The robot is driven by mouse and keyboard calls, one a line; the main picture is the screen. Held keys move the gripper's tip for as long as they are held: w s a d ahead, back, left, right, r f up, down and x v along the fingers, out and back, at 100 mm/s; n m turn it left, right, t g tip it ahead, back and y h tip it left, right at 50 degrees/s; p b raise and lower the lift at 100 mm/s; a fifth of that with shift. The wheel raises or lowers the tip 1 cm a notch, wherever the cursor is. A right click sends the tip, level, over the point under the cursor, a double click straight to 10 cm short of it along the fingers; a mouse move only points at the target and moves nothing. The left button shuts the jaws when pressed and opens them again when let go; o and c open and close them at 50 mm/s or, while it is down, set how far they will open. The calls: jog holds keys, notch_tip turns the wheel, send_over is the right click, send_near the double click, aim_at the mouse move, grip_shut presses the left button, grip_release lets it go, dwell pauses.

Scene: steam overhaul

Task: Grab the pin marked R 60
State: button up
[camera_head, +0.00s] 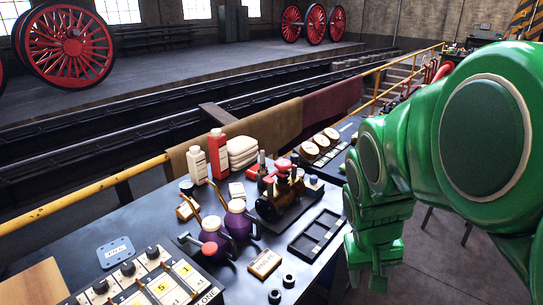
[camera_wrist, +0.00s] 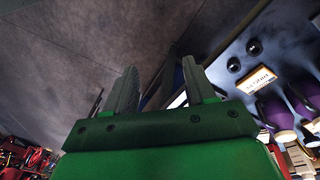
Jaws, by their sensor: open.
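I cannot make out a pin marked R 60 in either view. A small wooden block with a pale label (camera_head: 265,263) lies near the front edge of the dark bench (camera_head: 150,215); its lettering is too small to read. It also shows in the wrist view (camera_wrist: 258,79). My green gripper (camera_head: 376,282) hangs right of the bench, beyond its edge, apart from everything on it. In the wrist view my two grey fingers (camera_wrist: 160,88) stand apart with nothing between them, over grey floor and the bench edge.
A black compartment tray (camera_head: 316,236) lies at the bench's right edge, beside a brass and black fitting (camera_head: 282,198). Two dark rings (camera_head: 288,281) lie near the front. Purple oil cans (camera_head: 240,222), bottles (camera_head: 218,154) and a numbered board (camera_head: 150,287) crowd the rest.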

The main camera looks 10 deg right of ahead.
jog(key=w+d+f+n+t+h, duration=0.1)
jog(key=w+d+t, duration=0.2)
jog(key=w+d, duration=0.6)
jog(key=w+d+f+t, duration=0.2)
jog(key=w+d, duration=0.3)
jog(key=w, duration=0.8)
jog(key=w+d+f+n+t+h, duration=0.1)
jog(key=w+d+t, duration=0.2)
jog(key=w+d, duration=0.6)
jog(key=n+t+y, duration=0.3)
jog(key=n+y, duration=0.2)
jog(key=y, duration=0.3)
send_near(343, 203)
jog(key=shift+w+d+r, duration=0.95)
jog(key=shift+a+f+y, duration=0.15)
jog(key=shift+a+y, duration=0.3)
jog(key=shift+y, duration=0.35)
jog(key=shift+w+a+t+y, duration=0.1)
jog(key=shift+a+t+y, duration=0.1)
jog(key=shift+t+y, duration=0.1)
jog(key=shift+x, duration=1.2)
jog(key=x, duration=0.4)
jog(key=shift+a+f, duration=0.2)
jog(key=shift+a, duration=0.05)
jog(key=shift+w+a+f, duration=0.15)
jog(key=shift+w+a, duration=0.05)
jog(key=shift+w, duration=0.15)
grip_shut()
